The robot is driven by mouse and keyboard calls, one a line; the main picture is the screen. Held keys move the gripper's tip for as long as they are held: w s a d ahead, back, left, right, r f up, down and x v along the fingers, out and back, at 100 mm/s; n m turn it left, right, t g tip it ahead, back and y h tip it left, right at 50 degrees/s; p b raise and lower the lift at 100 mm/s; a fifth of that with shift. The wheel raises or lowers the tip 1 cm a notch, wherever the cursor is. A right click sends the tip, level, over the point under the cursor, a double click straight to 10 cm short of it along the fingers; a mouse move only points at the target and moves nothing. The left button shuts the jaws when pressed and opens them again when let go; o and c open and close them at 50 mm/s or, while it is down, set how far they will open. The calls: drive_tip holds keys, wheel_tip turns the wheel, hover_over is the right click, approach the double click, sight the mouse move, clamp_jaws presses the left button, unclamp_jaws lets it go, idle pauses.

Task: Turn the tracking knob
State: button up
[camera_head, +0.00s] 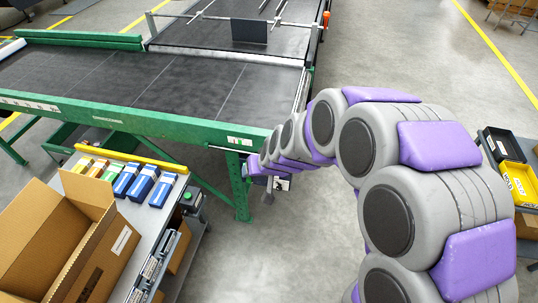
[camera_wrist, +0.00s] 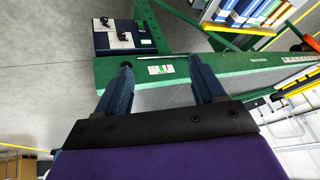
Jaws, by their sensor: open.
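My gripper (camera_wrist: 159,66) is open in the wrist view, with its two dark blue fingers spread apart and nothing between them. Past the fingertips is a green machine beam (camera_wrist: 230,70) with a small white, green and red label. Beyond it, at the upper left of the wrist view, is a small box with a pale and dark panel (camera_wrist: 113,44). Two black knobs or levers (camera_wrist: 124,37) stand on that panel; I cannot read which one is for tracking. In the head view my arm hides most of my gripper, which is near the machine's front right corner.
A belt conveyor (camera_head: 190,85) on a green frame fills the upper left. A cart (camera_head: 150,220) with blue, green and yellow packs and an open cardboard box (camera_head: 60,240) stands front left. Yellow and black bins (camera_head: 518,182) are at the right.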

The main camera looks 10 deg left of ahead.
drive_tip(key=w+a+f+t+h, duration=0.1)
drive_tip(key=w+a+f+t, duration=0.3)
drive_tip(key=f, duration=0.3)
drive_tip(key=w+a+f+t+h, duration=0.1)
drive_tip(key=w+a+f, duration=0.4)
drive_tip(key=f, duration=0.3)
drive_tip(key=d+f+n+t+h+p, duration=0.2)
drive_tip(key=d+f+n+t+h, duration=0.2)
drive_tip(key=d+f+t, duration=0.4)
drive_tip(key=w+b, duration=0.2)
drive_tip(key=w, duration=1.4)
drive_tip(key=shift+w+t, duration=0.15)
drive_tip(key=shift+t, duration=0.15)
drive_tip(key=shift+d, duration=0.1)
drive_tip(key=shift+c, duration=0.5)
drive_tip(key=c, duration=0.9)
drive_tip(key=shift+c, duration=0.2)
